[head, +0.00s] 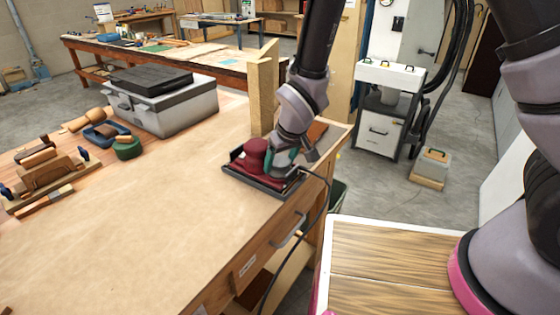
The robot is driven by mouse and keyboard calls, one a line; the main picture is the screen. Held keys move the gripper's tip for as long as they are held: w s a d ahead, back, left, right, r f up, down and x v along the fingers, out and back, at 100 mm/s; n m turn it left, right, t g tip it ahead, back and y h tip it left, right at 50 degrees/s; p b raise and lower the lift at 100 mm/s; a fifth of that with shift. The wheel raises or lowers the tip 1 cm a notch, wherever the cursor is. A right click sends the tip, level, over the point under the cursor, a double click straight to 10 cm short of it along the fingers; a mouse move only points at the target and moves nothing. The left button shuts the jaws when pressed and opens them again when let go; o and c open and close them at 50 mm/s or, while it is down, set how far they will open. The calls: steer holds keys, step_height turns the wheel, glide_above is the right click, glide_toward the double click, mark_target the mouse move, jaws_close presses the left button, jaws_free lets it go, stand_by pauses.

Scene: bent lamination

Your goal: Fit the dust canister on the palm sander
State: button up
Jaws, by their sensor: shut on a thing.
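The palm sander (257,154), with a dark red rounded body, sits in a shallow dark tray (250,182) near the right edge of the workbench. My gripper (285,160) is low over the tray, close against the sander's right side. It is shut on what seems to be the dust canister, which is small and mostly hidden by the gripper. From here I cannot tell whether the canister touches the sander or is apart from it.
A black cord (325,190) loops from the tray over the bench (150,220) edge. A wooden post (262,95) stands just behind the tray. A grey toolbox (165,103), hand planes (45,170) and a green round thing (127,148) stand left. The bench's middle is clear.

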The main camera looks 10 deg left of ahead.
stand_by(0.3)
steer(key=o, duration=1)
steer(key=shift+c, duration=0.2)
steer(key=shift+r, duration=3.5)
